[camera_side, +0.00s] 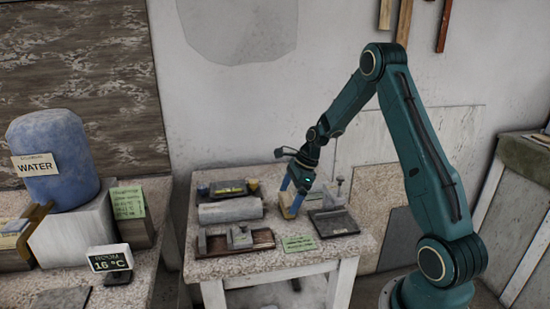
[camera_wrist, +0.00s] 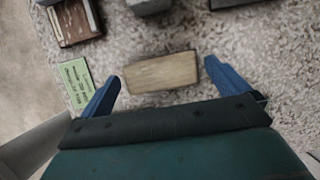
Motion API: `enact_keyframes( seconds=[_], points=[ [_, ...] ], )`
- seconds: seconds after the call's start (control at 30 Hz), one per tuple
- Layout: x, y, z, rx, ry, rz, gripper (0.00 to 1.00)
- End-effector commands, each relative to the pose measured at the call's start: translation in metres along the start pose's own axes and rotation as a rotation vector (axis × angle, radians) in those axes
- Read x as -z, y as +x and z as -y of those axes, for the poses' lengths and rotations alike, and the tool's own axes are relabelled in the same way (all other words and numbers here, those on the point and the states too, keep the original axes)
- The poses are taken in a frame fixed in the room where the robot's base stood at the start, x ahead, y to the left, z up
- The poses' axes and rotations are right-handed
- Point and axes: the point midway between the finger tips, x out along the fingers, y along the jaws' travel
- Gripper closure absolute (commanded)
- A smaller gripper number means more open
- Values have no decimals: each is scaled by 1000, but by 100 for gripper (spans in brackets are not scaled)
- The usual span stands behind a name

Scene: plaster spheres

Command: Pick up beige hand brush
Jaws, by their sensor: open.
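The beige hand brush shows in the wrist view as a flat, beige rectangular block (camera_wrist: 160,72) lying on the speckled tabletop, slightly tilted in the picture. In the side view a beige piece (camera_side: 289,207) is partly hidden behind my gripper's blue fingers. My gripper (camera_side: 291,199) points down over it. In the wrist view my gripper (camera_wrist: 162,73) is open, with one blue finger to the left of the brush and one to the right. Clear gaps show on both sides, and nothing is held. The exact height above the brush cannot be told.
A green note (camera_side: 298,243) lies in front. A dark plate with a metal part (camera_side: 334,223) stands close on the right. A brown tray (camera_side: 215,246), a grey roll (camera_side: 230,211) and a black tray (camera_side: 226,190) lie left. A blue water jug (camera_side: 60,145) stands on another table.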

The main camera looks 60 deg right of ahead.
Motion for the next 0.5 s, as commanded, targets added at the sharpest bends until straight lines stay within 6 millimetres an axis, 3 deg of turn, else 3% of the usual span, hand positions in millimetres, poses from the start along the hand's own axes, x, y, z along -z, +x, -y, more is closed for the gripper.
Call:
enact_keyframes(
  seconds=[0.2, 0.5],
  points=[
    [0, 18, 0, 1, -1, 0, 0],
    [0, 20, 0, 1, -1, 0, 0]
  ],
)
